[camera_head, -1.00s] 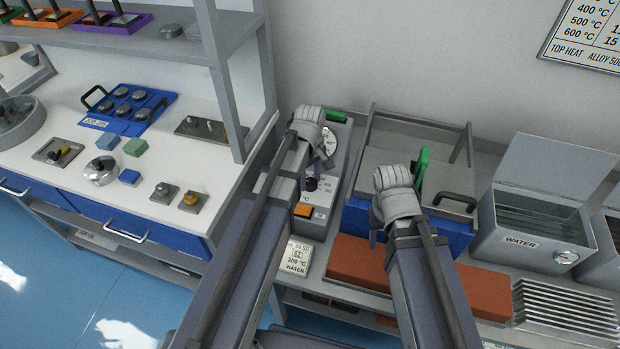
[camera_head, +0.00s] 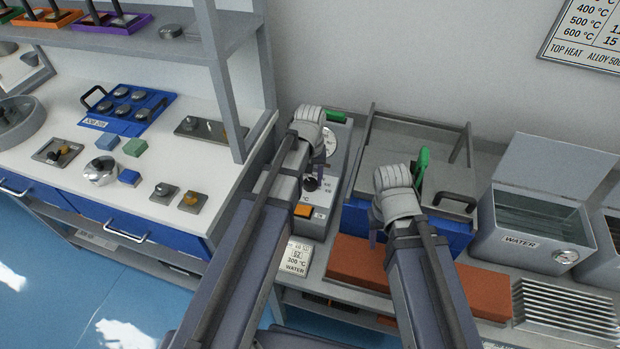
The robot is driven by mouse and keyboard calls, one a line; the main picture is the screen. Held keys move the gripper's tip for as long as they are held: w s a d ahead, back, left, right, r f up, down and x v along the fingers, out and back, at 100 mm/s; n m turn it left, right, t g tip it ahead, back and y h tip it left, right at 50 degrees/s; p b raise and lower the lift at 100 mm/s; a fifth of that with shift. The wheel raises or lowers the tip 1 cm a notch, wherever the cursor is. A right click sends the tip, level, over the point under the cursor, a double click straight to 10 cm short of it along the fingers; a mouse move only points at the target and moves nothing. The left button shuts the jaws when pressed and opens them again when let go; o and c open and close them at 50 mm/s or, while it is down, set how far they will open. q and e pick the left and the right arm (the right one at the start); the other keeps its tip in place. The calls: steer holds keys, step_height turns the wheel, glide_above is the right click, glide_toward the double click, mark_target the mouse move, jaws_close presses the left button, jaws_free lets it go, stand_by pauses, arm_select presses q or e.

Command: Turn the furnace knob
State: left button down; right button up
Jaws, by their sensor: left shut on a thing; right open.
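The furnace control box (camera_head: 341,163) stands in the middle, with a round dial (camera_head: 329,143), an orange switch (camera_head: 303,210) and a black knob (camera_head: 310,184) on its top panel. My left gripper (camera_head: 314,178) reaches down over this panel. It is shut on the black knob, which is partly hidden by the fingers. My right gripper (camera_head: 374,238) is open and empty in front of the blue-fronted furnace (camera_head: 452,236), above the brick slab. Its fingers are mostly hidden behind its wrist.
A card reading 300 °C and WATER (camera_head: 297,257) lies before the control box. An orange-brown brick slab (camera_head: 352,264) lies in front of the furnace. A water tank (camera_head: 520,243) and a ribbed metal rack (camera_head: 565,312) stand at right. A white workbench (camera_head: 75,115) stands at left.

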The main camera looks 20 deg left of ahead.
mark_target(310, 181)
arm_select(q)
steer(key=shift+m, duration=2)
steer(key=shift+c, duration=1.4)
jaws_free()
steer(key=shift+r, duration=0.15)
arm_select(e)
steer(key=shift+r, duration=0.1)
arm_select(q)
step_height(310, 181, up, 8)
steer(key=p, duration=0.8)
steer(key=shift+f, duration=0.2)
arm_select(e)
step_height(310, 181, up, 8)
steer(key=shift+f, duration=0.2)
